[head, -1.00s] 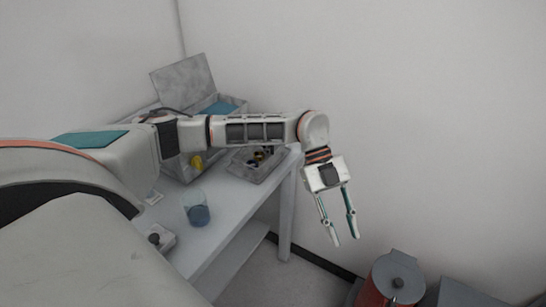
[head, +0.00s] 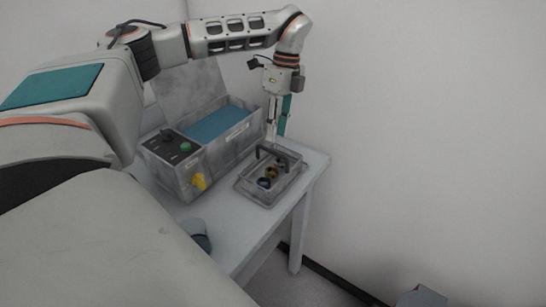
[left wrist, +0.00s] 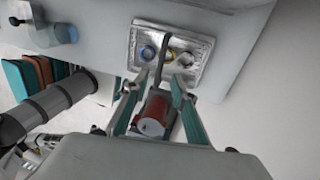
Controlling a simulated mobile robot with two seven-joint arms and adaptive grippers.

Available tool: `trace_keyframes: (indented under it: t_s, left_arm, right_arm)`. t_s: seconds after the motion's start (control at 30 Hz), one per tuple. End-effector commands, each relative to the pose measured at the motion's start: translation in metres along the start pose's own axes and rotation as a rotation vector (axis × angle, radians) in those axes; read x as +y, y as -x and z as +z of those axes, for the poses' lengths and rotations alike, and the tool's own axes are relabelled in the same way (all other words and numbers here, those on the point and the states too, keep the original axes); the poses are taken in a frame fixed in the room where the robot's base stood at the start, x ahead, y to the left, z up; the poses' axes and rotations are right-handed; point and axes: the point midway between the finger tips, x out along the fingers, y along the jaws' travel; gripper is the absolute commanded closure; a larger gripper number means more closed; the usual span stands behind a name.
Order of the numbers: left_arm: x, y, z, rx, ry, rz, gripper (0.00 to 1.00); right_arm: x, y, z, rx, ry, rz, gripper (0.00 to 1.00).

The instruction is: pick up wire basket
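The wire basket (head: 270,180) is a shallow grey tray with a dark arched handle (head: 272,152), on the table's far right part. It holds a few small ring-like pieces, one blue and one brass-coloured. My left gripper (head: 276,132) hangs pointing down just above and behind the handle. In the left wrist view the basket (left wrist: 204,50) lies beyond the fingertips, and its handle reaches toward the gap between them. The left gripper (left wrist: 158,86) has its fingers apart with nothing clamped; whether they touch the handle cannot be told.
The grey instrument box (head: 170,170) with raised lid, green button and yellow knob stands close left of the basket. A glass beaker (head: 197,232) is nearer me, partly hidden by my arm. A red canister (left wrist: 153,120) shows below in the left wrist view. The white wall is behind.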

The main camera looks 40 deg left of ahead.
Motion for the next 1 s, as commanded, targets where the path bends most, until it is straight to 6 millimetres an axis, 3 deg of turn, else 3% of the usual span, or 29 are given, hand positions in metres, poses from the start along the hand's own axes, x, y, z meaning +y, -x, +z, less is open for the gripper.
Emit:
trace_keyframes:
  t_s: [0.33,0.7,1.0]
  left_arm:
    - [0.0,-0.03,0.001,-0.002,0.003,0.002,0.74]
    - [-0.001,-0.074,0.002,-0.001,0.002,0.001,0.74]
    - [-0.001,-0.078,0.002,-0.001,0.002,0.0,0.76]
  right_arm:
    - [-0.001,0.001,0.015,-0.023,0.004,-0.003,1.0]
    - [0.0,0.001,0.01,-0.014,0.004,-0.001,1.0]
    - [0.001,0.0,0.006,-0.006,0.004,0.0,1.0]
